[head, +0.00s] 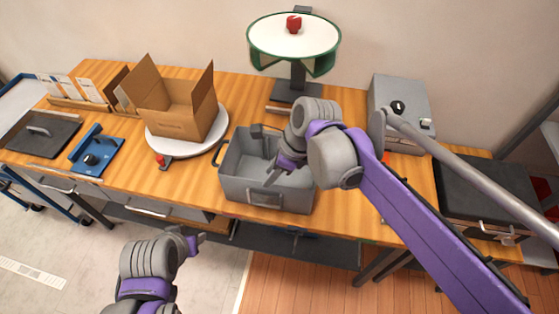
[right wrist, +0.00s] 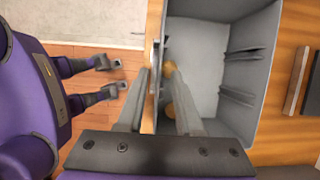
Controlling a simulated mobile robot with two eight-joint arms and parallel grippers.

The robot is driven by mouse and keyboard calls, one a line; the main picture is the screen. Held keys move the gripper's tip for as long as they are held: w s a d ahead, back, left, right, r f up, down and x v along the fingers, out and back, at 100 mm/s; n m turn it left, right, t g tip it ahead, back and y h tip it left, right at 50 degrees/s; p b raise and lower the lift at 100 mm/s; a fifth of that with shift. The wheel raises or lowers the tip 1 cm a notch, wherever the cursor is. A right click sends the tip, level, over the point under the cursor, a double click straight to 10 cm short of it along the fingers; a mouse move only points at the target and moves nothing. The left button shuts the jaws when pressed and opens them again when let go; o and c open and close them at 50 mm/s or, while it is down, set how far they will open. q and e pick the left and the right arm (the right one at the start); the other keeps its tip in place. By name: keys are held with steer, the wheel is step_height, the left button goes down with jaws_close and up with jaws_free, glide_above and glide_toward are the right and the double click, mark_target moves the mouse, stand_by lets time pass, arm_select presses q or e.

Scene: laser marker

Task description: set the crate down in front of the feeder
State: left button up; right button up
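The grey open crate (head: 236,185) sits at the front edge of the wooden table, looking upright and empty. Its inside also shows in the right wrist view (right wrist: 210,60). My right gripper (head: 270,179) is at the crate's near wall. In the right wrist view its two fingers (right wrist: 158,80) stand apart, one on each side of that wall; I cannot tell whether they touch it. My left gripper (head: 200,240) is empty, off the table's front edge, its fingers apart in the right wrist view (right wrist: 118,75). I cannot tell for sure which machine is the feeder.
Left of the crate, a cardboard box (head: 178,108) stands on a white turntable (head: 160,146). Behind is a round white, green-rimmed device (head: 293,45) on a stand. A grey box machine (head: 385,95) is at back right, partly behind my right arm. A black case (head: 480,190) is far right.

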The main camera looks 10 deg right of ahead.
steer(key=v, duration=0.7)
steer(key=s+d+f+n+t+h, duration=0.4)
steer(key=s+d+f+n, duration=0.6)
steer(key=n, duration=1.1)
step_height(320, 180, down, 3)
steer(key=shift+s+d+f+n, duration=0.1)
steer(key=shift+s+d+n, duration=0.25)
steer(key=shift+d, duration=0.9)
steer(key=shift+a, duration=0.1)
